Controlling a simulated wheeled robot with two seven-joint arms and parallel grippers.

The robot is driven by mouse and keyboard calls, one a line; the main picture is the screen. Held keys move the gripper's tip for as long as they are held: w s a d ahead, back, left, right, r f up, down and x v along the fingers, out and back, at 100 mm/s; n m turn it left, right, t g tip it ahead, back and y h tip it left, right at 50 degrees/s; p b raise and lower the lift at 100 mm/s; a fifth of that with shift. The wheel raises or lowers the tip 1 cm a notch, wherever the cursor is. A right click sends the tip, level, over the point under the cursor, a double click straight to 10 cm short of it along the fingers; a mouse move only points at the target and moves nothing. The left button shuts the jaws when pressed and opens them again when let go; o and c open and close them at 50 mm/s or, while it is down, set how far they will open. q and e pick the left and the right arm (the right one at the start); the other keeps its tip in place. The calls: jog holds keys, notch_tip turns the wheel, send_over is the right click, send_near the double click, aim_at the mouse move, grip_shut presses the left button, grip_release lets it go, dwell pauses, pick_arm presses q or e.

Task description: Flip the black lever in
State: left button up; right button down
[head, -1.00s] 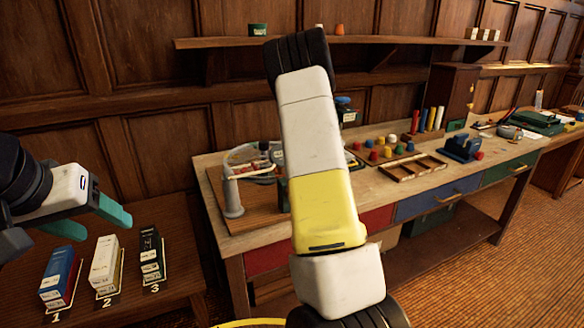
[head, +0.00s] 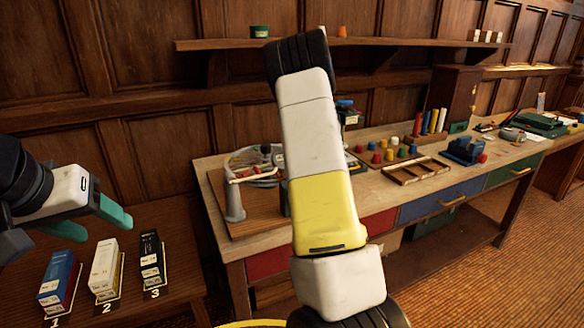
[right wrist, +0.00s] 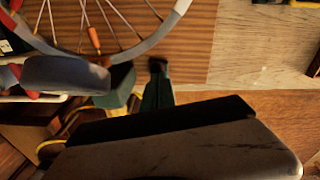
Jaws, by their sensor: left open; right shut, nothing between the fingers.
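A spoked wheel with a grey rim (right wrist: 165,30) lies over a brown board on the workbench, and it also shows in the head view (head: 255,160). A dark, rounded, lever-like piece (right wrist: 66,73) shows at the left of the right wrist view, beside the wheel; I cannot tell for sure that it is the black lever. My right gripper (right wrist: 139,88), with teal fingers, is shut and empty near the wheel's rim; contact cannot be told. In the head view my right arm hides it. My left gripper (head: 95,218) is open and empty above the low table.
A grey post (head: 234,200) stands at the bench's left end. A wooden divided tray (head: 415,170), coloured pegs and a blue block (head: 463,151) stand farther right. Blue, white and black boxes stand on the low left table (head: 135,308). A shelf (head: 390,40) runs above.

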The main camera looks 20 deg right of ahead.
notch_tip(320, 180, up, 8)
jog(key=shift+w+d, duration=0.15)
jog(key=shift+f, duration=0.1)
dwell(0.5)
